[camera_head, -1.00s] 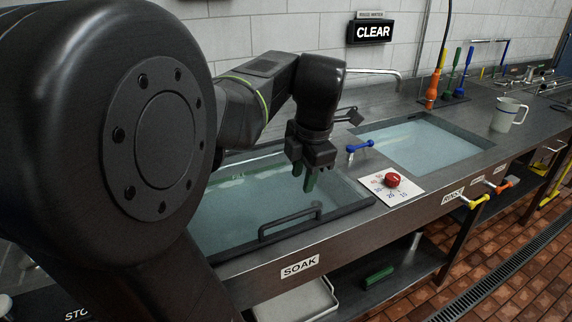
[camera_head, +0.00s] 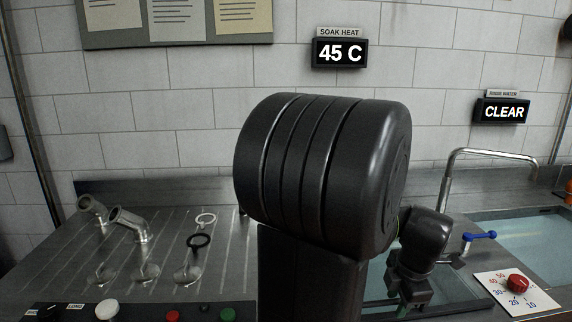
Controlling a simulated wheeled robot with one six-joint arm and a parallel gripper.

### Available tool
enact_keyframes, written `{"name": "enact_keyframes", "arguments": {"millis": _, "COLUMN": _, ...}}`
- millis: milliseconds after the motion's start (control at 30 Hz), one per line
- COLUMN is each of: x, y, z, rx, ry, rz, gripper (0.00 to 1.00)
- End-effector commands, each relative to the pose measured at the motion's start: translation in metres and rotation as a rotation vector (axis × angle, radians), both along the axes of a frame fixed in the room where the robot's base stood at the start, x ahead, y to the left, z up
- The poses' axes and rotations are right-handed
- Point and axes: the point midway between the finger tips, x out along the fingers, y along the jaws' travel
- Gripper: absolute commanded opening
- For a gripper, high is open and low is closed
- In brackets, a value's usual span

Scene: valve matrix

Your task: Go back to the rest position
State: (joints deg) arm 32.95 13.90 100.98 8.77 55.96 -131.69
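My gripper (camera_head: 414,298) hangs down at the lower right, over the near part of the soak sink (camera_head: 456,292). Much of it is dark, and I cannot make out whether its fingers are apart. No held object can be made out. A large black joint of my arm stands in the middle of the view and hides much of the sink and bench behind it.
A dial card with a red knob (camera_head: 517,283) lies right of my gripper. A blue-handled tap (camera_head: 479,237) and a steel spout (camera_head: 490,153) stand behind. Pipe elbows (camera_head: 130,223) and two rings lie on the drainboard at left. Displays read 45 C (camera_head: 339,53) and CLEAR (camera_head: 502,111).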

Motion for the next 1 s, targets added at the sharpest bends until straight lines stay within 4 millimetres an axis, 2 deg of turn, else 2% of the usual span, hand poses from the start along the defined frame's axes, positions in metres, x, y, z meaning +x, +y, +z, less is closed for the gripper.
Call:
{"name": "enact_keyframes", "arguments": {"millis": 33, "x": 0.002, "y": 0.000, "z": 0.012, "rx": -0.002, "ry": 0.007, "rz": 0.001, "gripper": 0.34}}
{"name": "enact_keyframes", "arguments": {"millis": 100, "x": 0.002, "y": 0.000, "z": 0.016, "rx": -0.002, "ry": 0.018, "rz": 0.001, "gripper": 0.34}}
{"name": "enact_keyframes", "arguments": {"millis": 400, "x": 0.004, "y": 0.000, "z": 0.022, "rx": -0.002, "ry": 0.039, "rz": 0.001, "gripper": 0.34}}
{"name": "enact_keyframes", "arguments": {"millis": 767, "x": 0.003, "y": 0.000, "z": 0.019, "rx": -0.003, "ry": 0.036, "rz": 0.000, "gripper": 0.34}}
{"name": "enact_keyframes", "arguments": {"millis": 1000, "x": 0.000, "y": -0.001, "z": -0.001, "rx": -0.001, "ry": 0.000, "rz": -0.002, "gripper": 0.34}}
